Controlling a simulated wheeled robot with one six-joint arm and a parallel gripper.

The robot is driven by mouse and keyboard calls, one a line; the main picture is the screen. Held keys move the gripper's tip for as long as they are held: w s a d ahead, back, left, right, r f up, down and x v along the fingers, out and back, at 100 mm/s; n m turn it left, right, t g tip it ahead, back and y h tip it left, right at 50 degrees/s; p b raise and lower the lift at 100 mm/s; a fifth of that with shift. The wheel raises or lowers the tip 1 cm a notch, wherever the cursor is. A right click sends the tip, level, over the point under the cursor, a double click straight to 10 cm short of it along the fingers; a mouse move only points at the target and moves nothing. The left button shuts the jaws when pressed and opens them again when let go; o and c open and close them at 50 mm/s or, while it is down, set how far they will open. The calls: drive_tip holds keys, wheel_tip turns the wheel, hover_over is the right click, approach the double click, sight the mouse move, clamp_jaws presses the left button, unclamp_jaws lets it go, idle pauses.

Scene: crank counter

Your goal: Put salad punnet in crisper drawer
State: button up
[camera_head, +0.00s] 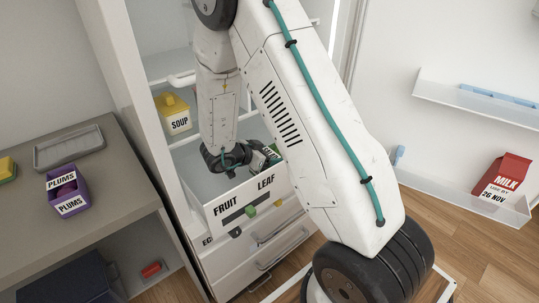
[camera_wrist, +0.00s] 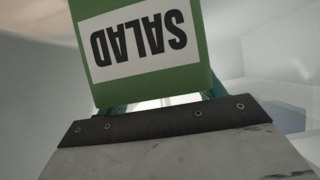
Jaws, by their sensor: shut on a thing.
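The salad punnet is green with a white label reading SALAD; it fills the top of the wrist view (camera_wrist: 146,48), upside down there. My gripper (camera_wrist: 160,108) is shut on it. In the head view my gripper (camera_head: 240,158) is down in the open crisper drawer, and the punnet (camera_head: 262,160) shows only in part beside it. The drawer front (camera_head: 243,203) is white, labelled FRUIT on the left and LEAF on the right. The punnet is toward the LEAF side. Whether it touches the drawer floor is hidden.
A yellow soup tub (camera_head: 174,115) stands on the shelf behind the drawer. The grey counter (camera_head: 110,190) at left holds a purple plums box (camera_head: 68,192) and a grey tray (camera_head: 69,148). A red milk carton (camera_head: 503,177) sits in the door shelf at right. More drawers lie below.

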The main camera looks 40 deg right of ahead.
drive_tip(key=o, duration=1.1)
drive_tip(key=shift+f, duration=0.15)
drive_tip(key=shift+c, duration=0.2)
drive_tip(key=shift+r, duration=0.2)
drive_tip(key=v, duration=0.7)
drive_tip(key=shift+a, duration=0.25)
drive_tip(key=shift+r, duration=0.1)
